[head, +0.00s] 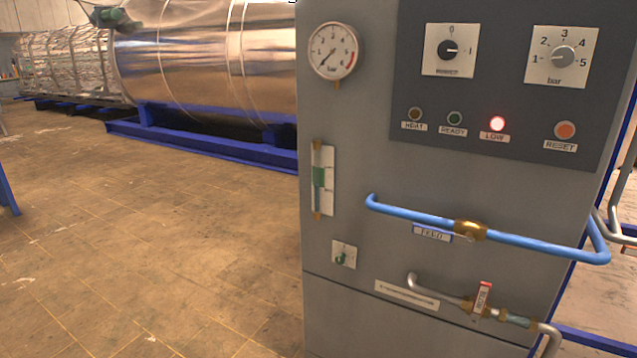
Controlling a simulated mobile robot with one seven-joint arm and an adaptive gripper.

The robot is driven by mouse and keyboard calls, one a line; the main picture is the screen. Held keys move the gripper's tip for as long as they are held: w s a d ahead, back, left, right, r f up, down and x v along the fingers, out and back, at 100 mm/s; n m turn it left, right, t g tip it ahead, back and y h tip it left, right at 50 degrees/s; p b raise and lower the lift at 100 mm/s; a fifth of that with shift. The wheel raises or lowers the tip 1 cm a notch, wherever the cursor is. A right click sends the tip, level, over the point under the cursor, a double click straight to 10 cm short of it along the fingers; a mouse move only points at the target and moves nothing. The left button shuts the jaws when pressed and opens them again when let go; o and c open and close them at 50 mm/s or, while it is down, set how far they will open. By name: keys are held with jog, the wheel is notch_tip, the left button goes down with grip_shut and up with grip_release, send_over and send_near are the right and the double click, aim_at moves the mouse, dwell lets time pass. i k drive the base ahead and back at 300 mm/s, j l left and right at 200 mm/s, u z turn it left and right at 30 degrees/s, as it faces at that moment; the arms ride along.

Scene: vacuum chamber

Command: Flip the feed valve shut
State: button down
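The feed valve (470,231) is a brass body on a blue horizontal pipe (540,246) on the front of a grey cabinet. A small blue label (432,233) reading FEED sits just left of it, below the pipe. The valve's lever is hard to make out, so I cannot tell its position for sure. My gripper is not in view.
Below, a second valve has an upright red and white handle (482,297) on a grey pipe. The panel above has a gauge (334,51), two knobs, a lit red LOW lamp (497,124) and a RESET button (565,130). The floor (170,240) at left is clear.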

aim_at(429, 232)
jog(key=i+l+z, duration=0.25)
jog(key=z, duration=0.2)
jog(key=i+l+z, duration=0.15)
jog(key=z, duration=0.3)
jog(key=i+j, duration=0.05)
jog(key=i, duration=0.05)
